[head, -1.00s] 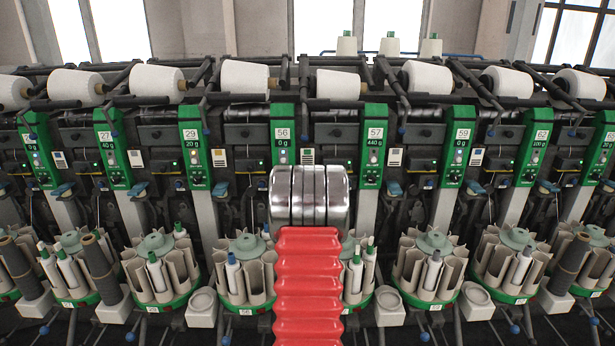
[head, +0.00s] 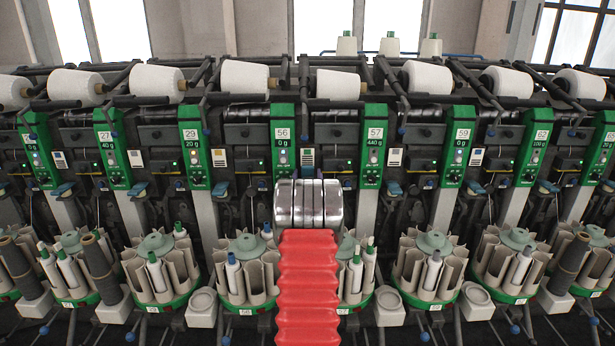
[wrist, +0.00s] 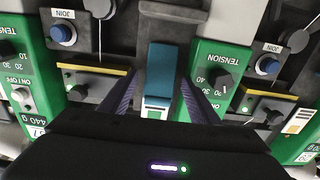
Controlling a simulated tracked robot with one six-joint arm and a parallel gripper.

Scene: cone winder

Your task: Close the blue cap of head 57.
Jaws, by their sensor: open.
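A blue cap (wrist: 160,70) shows in the wrist view between two green panels, with a pale label next to its lower end. The left panel, marked 440 g, matches the head 57 panel (head: 374,146) in the head view. My gripper (wrist: 160,84) is open, one dark finger on each side of the cap, with nothing held. I cannot tell whether the fingers touch the cap or how far it is tilted.
Knobs and yellow-edged black boxes (wrist: 95,82) flank the cap closely. A green panel with a tension knob (wrist: 221,78) stands close to the right finger. White yarn cones (head: 338,85) line the top, and bobbin magazines (head: 434,262) stand below.

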